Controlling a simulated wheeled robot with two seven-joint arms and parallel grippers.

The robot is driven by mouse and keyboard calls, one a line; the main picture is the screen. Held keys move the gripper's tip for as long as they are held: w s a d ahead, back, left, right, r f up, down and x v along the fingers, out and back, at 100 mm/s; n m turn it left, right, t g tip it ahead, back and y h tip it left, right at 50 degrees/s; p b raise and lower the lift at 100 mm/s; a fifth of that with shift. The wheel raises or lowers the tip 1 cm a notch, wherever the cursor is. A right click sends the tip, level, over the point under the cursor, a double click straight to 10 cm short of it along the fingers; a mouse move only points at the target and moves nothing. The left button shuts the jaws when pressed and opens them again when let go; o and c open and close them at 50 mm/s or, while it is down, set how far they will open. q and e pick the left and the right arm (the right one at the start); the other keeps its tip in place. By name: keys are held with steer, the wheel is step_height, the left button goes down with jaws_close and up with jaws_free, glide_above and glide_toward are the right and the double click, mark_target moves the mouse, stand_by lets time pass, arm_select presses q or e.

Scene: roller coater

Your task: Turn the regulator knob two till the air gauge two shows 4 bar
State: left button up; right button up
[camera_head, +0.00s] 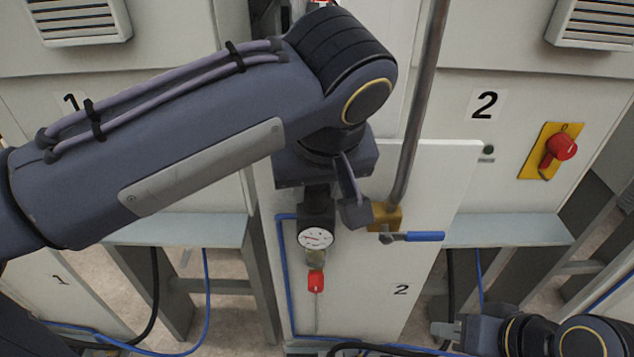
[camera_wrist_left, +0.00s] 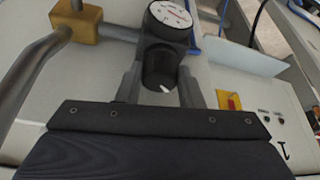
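The black regulator knob (camera_wrist_left: 160,68) with a white mark sits below the round white gauge (camera_wrist_left: 171,14) in the left wrist view. In the head view the gauge (camera_head: 316,238) hangs on the panel marked 2, below the dark regulator (camera_head: 318,203). Its needle is too small to read. My left gripper (camera_wrist_left: 160,82) has one finger on each side of the knob, and the fingers look closed against it. In the head view my left arm covers part of the knob and one finger. My right gripper (camera_head: 447,331) is at the lower right, away from the panel parts; its opening is unclear.
A brass valve block (camera_head: 386,216) with a blue lever (camera_head: 418,237) and a metal pipe (camera_head: 418,105) stand just right of my left gripper. A red fitting (camera_head: 316,281) hangs below the gauge. A red switch on a yellow plate (camera_head: 536,166) is further right.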

arm_select(q)
steer(key=shift+c, duration=1.3)
steer(key=m, duration=0.2)
steer(key=m+h, duration=0.1)
steer(key=m, duration=0.1)
steer(key=shift+a+h, duration=0.2)
steer(key=shift+h, duration=0.1)
steer(key=m+h, duration=0.1)
steer(key=m, duration=0.2)
steer(key=m+h+p, duration=0.1)
steer(key=m, duration=0.1)
steer(key=shift+a+m+g, duration=0.15)
steer(key=shift+m+g, duration=0.25)
steer(key=o, duration=1)
steer(key=shift+c, duration=0.2)
